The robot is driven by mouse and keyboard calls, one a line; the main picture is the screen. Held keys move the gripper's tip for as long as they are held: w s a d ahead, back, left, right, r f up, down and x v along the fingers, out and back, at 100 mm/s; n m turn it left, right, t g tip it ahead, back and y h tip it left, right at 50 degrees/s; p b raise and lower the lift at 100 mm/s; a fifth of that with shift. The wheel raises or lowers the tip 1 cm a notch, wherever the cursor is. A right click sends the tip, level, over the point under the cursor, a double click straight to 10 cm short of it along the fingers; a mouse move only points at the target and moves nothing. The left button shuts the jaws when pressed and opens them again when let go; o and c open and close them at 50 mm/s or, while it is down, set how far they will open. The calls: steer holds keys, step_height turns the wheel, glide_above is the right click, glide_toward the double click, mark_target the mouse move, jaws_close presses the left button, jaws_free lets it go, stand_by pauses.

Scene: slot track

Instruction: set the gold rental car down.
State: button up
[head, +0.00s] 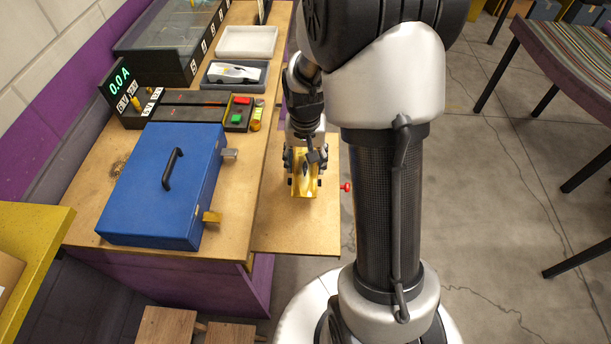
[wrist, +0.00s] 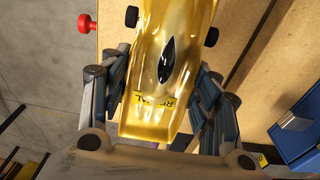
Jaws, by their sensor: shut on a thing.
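The gold rental car (head: 304,178) is a shiny gold slot car with black wheels and a dark teardrop cockpit. In the wrist view the gold car (wrist: 165,85) fills the middle, with lettering across its tail. My gripper (head: 306,158) is shut on the car, one finger on each side. In the wrist view the gripper (wrist: 155,105) has its fingers along both flanks. The car is over a wooden side shelf (head: 280,225) lower than the counter. I cannot tell whether its wheels touch the shelf.
A blue case (head: 150,200) with latches stands on the counter, left of the shelf. Behind it are a power panel reading 0.0 A (head: 121,77), a grey tray (head: 255,86) holding a white car (head: 234,73), and an empty white tray (head: 246,41). A red knob (head: 346,187) sits at the shelf's right edge.

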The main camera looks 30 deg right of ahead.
mark_target(305, 173)
steer(key=shift+f+b, duration=0.75)
steer(key=shift+f, duration=1.7)
steer(key=shift+f, duration=0.1)
steer(key=shift+f, duration=0.15)
steer(key=o, duration=1.1)
steer(key=shift+o, duration=0.2)
